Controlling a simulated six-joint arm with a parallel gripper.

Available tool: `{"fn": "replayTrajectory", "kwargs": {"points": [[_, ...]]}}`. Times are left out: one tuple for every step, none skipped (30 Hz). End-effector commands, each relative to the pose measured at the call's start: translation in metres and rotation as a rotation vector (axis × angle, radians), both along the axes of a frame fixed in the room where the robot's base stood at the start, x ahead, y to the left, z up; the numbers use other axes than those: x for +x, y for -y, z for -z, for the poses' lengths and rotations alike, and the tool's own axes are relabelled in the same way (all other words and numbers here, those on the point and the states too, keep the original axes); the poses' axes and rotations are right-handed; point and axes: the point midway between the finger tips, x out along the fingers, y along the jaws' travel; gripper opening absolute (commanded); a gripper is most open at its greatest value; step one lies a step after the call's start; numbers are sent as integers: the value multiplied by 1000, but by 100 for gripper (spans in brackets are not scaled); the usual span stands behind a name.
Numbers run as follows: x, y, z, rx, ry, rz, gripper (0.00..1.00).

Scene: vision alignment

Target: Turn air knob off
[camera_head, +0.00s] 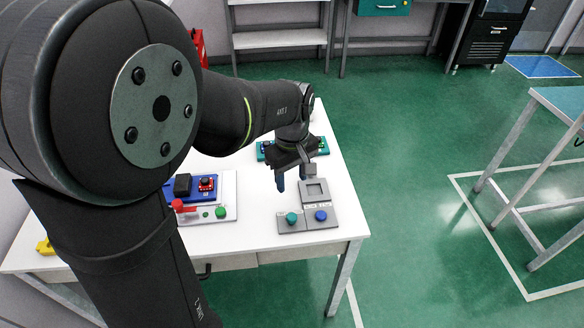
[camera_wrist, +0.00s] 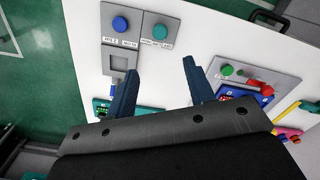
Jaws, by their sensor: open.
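No label that I can read clearly marks the air knob. A grey panel (camera_head: 325,198) on the table carries a teal round knob (camera_head: 291,217) and a blue round knob (camera_head: 320,215); in the wrist view the teal knob (camera_wrist: 160,31) and blue knob (camera_wrist: 120,23) have small labels below them. A red handle (camera_head: 178,205) on a neighbouring plate also shows in the wrist view (camera_wrist: 266,89), beside green and red buttons. My gripper (camera_head: 291,179) is open and empty above the table by the grey panel. In the wrist view its blue fingers (camera_wrist: 160,70) are spread, apart from the knobs.
A blue device (camera_head: 190,187) stands on the light plate at left. A teal device (camera_head: 262,150) sits behind my gripper, partly hidden by it. The white tabletop (camera_head: 340,170) has a free strip along its right edge. Another table (camera_head: 545,140) stands apart at right.

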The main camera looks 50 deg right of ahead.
Motion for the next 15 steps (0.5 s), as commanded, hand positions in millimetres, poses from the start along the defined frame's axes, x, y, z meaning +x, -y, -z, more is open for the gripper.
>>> {"fn": "replayTrajectory", "kwargs": {"points": [[0,1,-9,-3,1,0,49],[0,1,-12,-2,0,0,49],[0,0,-16,-1,1,0,49],[0,0,-19,-2,0,0,49],[0,0,-22,-2,0,0,49],[0,0,-24,-1,1,0,49],[0,0,-25,0,0,0,49],[0,0,-26,0,0,0,49],[0,0,-27,0,0,0,49],[0,0,-27,0,0,0,49],[0,0,-27,0,0,0,49],[0,0,-27,0,0,0,49],[0,0,-27,0,0,0,49],[0,0,-27,0,0,0,49],[0,0,-27,0,0,0,49]]}}
